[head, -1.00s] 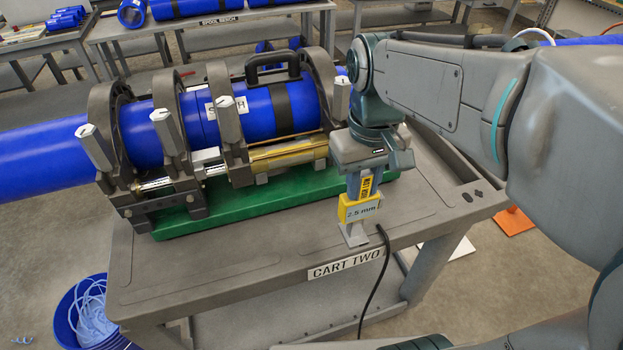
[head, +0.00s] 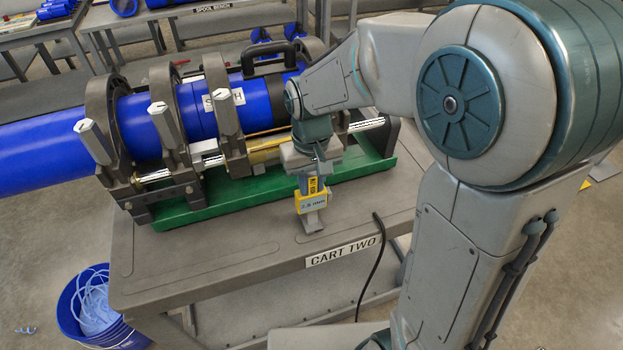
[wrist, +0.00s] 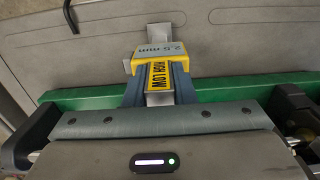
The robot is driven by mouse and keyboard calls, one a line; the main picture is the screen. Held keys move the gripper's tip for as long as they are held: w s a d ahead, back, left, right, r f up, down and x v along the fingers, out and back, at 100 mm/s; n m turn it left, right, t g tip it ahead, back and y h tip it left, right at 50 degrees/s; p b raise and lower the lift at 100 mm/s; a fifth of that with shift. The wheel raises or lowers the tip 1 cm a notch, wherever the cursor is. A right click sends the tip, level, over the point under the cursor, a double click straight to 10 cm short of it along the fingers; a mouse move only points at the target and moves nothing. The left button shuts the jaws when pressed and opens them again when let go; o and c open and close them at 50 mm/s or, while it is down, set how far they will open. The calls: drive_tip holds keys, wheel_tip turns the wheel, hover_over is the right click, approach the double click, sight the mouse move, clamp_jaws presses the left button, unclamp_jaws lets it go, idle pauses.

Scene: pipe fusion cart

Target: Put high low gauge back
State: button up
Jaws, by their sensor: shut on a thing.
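The high low gauge (head: 311,203) is a yellow block marked 2.5 mm with grey metal ends. My gripper (head: 312,184) points down and is shut on it, above the front part of the cart top in front of the green base.
The cart (head: 215,262), labelled CART TWO, carries a fusion machine with clamps around a blue pipe (head: 50,160) on a green base (head: 195,217). A black cable (head: 377,262) hangs over the front edge. A blue bucket (head: 75,318) stands on the floor. The cart's front left is clear.

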drive_tip(key=shift+f, duration=0.2)
drive_tip(key=o, duration=0.9)
wheel_tip(320, 180, up, 12)
drive_tip(key=shift+r, duration=0.1)
drive_tip(key=s+d+f+m+t, duration=0.1)
drive_tip(key=s+d, duration=0.3)
drive_tip(key=s+d+f+m+t, duration=0.1)
drive_tip(key=s+d+f, duration=0.1)
drive_tip(key=s+d, duration=0.2)
drive_tip(key=s+d+f+m+t, duration=0.1)
drive_tip(key=s+d+f, duration=0.1)
drive_tip(key=s+d, duration=0.2)
drive_tip(key=shift+s+f, duration=0.1)
drive_tip(key=shift+s, duration=0.2)
